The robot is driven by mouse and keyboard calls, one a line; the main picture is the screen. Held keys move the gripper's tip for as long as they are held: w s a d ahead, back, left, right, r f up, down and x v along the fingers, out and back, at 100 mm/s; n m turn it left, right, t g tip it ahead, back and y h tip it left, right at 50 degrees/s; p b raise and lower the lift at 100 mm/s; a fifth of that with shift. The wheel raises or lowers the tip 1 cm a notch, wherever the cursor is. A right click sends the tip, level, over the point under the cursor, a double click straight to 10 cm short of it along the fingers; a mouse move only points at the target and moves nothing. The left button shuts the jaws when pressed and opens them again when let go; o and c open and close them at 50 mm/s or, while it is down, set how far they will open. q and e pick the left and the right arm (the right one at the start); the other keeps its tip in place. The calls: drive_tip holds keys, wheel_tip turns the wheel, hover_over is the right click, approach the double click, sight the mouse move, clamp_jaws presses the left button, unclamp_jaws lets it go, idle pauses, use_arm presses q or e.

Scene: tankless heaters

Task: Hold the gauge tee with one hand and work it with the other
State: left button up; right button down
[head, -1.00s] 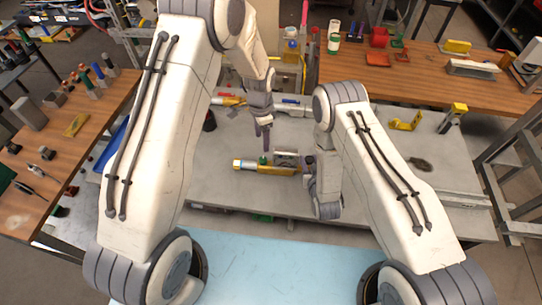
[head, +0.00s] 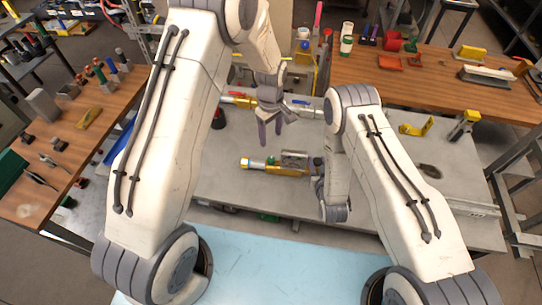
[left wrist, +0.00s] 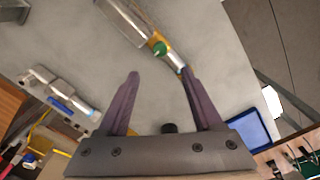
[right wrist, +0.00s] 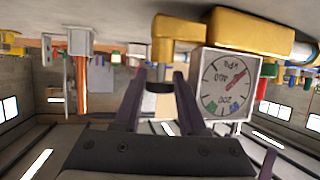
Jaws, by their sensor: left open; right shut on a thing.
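The gauge tee (head: 274,169) is a yellow-brass piece with a silver end and a green knob, lying horizontally over the middle of the grey bench. Its square gauge (right wrist: 226,85) has a white dial with a red needle in the right wrist view. My right gripper (right wrist: 159,78) is shut on the black end of the tee's brass branch. My left gripper (head: 275,138) is open and empty, above and behind the tee in the head view. In the left wrist view, the green knob (left wrist: 160,48) is just beyond its spread fingertips, not between them.
Pipe fittings with coloured handles (head: 240,101) lie along the back of the grey bench (head: 225,170). A yellow bracket (head: 418,129) is at right. Wooden tables with tools stand at left (head: 110,105) and at back right (head: 400,85). My arms cover much of the bench.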

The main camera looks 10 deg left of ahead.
sight(271, 159)
use_arm(q)
drive_tip(key=shift+n, duration=0.4)
wheel_tip(271, 159, down, 12)
clamp_jaws()
